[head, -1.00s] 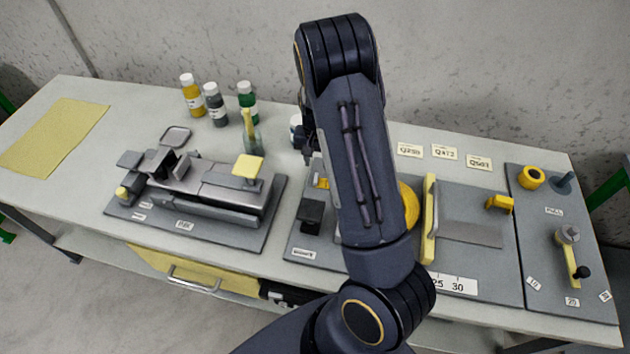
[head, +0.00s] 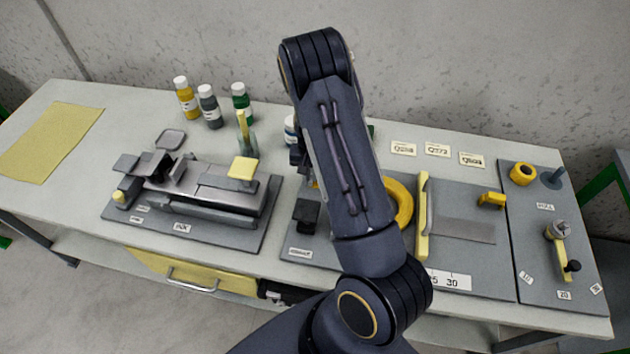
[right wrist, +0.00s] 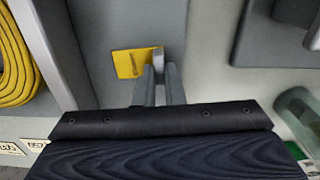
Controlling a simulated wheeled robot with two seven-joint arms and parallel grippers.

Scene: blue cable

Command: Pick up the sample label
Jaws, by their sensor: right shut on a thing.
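A small yellow label-like piece (right wrist: 132,63) lies against the grey board in the right wrist view, with a pale grey tab at its right end. I take it for the sample label; its print is too small to read. My right gripper (right wrist: 159,72) is shut on the tab end, its two grey fingers close together. In the head view my right arm hides most of this spot, and only part of the dark right gripper (head: 298,157) shows. My left gripper is not in view.
White printed cards (head: 437,149) lie at the back right. A yellow cable coil (head: 401,203) is right of my arm, beside a yellow-handled plate (head: 422,215). Bottles (head: 209,106) stand at the back. A metal fixture (head: 205,190) is at left. A dark block (head: 306,214) sits close by.

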